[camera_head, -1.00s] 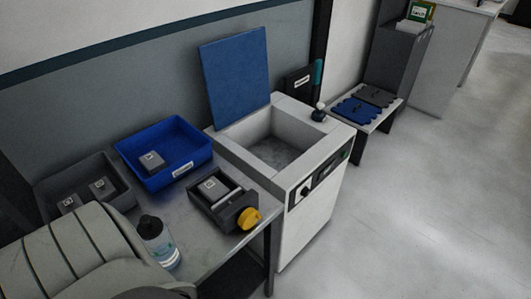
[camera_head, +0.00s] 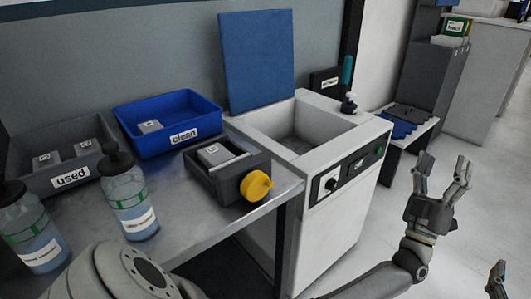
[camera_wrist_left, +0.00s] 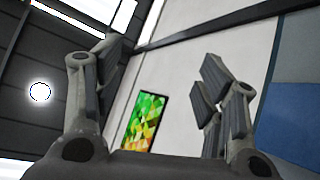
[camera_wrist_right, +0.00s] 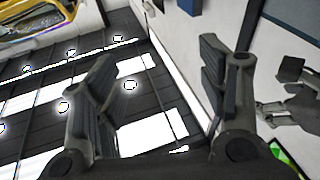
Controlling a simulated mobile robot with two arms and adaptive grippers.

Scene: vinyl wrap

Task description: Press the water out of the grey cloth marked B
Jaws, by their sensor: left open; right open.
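Several grey folded cloths with small white labels are in view; their letters are too small to read, so I cannot tell which is B. One cloth (camera_head: 217,153) lies in a dark press box (camera_head: 240,178) with a yellow knob (camera_head: 256,186). One cloth (camera_head: 150,126) is in the blue bin marked clean (camera_head: 183,138). Two cloths (camera_head: 88,147) are in the grey bin marked used (camera_head: 72,179). My left gripper (camera_head: 444,172) is open and empty, raised right of the white cabinet. My right gripper (camera_wrist_right: 157,68) is open and empty; only its tip shows in the head view.
Two spray bottles (camera_head: 130,205) stand at the bench front, left of the press. A white cabinet (camera_head: 335,225) with an open basin and raised blue lid (camera_head: 257,60) adjoins the bench. A low stand (camera_head: 420,127) with dark and blue mats is behind. Floor at right is clear.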

